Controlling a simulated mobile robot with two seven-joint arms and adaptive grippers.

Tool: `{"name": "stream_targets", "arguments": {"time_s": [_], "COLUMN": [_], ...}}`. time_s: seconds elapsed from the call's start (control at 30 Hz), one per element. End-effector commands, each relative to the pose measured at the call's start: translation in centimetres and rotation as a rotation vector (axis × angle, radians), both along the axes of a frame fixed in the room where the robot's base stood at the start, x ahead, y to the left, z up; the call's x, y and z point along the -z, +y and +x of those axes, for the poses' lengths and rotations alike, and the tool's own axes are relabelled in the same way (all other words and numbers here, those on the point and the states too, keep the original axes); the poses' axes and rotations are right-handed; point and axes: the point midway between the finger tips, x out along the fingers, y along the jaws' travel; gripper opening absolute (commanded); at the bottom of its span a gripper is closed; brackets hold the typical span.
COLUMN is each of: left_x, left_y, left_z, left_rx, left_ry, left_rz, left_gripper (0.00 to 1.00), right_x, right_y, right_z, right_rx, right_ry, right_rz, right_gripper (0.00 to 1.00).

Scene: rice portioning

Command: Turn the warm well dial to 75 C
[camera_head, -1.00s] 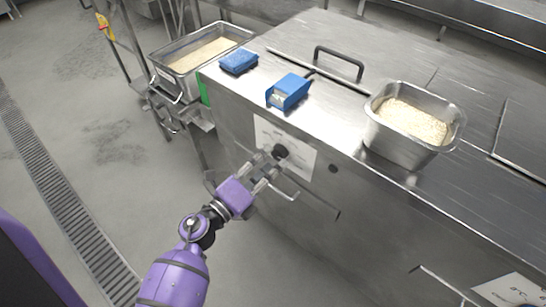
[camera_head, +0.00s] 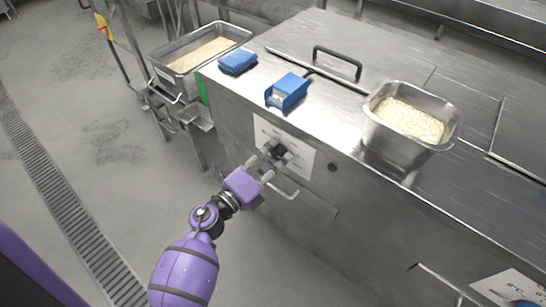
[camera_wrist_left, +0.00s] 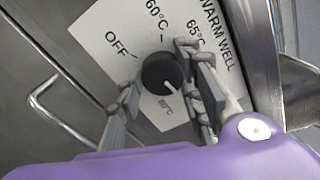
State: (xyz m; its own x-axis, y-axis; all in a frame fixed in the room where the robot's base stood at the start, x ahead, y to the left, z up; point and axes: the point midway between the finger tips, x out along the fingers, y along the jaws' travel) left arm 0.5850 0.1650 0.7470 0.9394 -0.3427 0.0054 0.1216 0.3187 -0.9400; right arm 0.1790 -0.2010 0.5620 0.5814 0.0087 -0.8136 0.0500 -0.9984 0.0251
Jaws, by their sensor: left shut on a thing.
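The warm well dial (camera_head: 279,151) is a round black knob on a white label plate (camera_head: 300,158) on the counter's front. In the left wrist view the dial (camera_wrist_left: 158,70) has a white mark on its lower side. The plate (camera_wrist_left: 95,35) reads OFF, 60°C, 65°C and WARM WELL; a lower marking is too small to read and others are hidden by the fingers. My left gripper (camera_head: 272,163) is shut on the dial, one finger on either side; it fills the lower left wrist view (camera_wrist_left: 163,95). My right gripper is not in view.
A metal bar handle (camera_head: 285,190) sticks out just below the dial. Another pan (camera_head: 167,81) stands at the back left.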

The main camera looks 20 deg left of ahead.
Motion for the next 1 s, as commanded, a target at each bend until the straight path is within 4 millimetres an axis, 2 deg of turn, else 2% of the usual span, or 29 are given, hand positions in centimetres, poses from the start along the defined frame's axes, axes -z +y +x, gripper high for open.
{"name": "stream_targets", "arguments": {"time_s": [0.13, 0.37, 0.4, 0.5, 0.83, 1.0], "left_x": [0.3, 0.7, 0.7, 0.6, 0.4, 0.4], "left_y": [0.1, 0.2, 0.2, 0.2, 0.2, 0.9], "left_z": [-0.1, -0.2, -0.2, -0.2, -0.4, -2.3], "left_rx": [-0.003, -0.005, -0.005, -0.005, -0.003, -0.002], "left_ry": [0.037, 0.042, 0.042, 0.042, 0.037, 0.038], "left_rz": [-0.072, -0.077, -0.077, -0.077, -0.078, -0.077], "left_gripper": [0.08, 0.08, 0.37, 0.49, 0.49, 0.49], "right_x": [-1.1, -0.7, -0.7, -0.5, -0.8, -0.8], "right_y": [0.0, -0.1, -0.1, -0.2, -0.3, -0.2], "right_z": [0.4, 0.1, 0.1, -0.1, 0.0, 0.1], "right_rx": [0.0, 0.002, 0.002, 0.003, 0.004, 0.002], "right_ry": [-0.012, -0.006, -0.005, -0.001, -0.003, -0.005], "right_rz": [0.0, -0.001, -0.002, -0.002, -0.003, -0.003], "right_gripper": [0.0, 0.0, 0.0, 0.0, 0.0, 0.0]}}
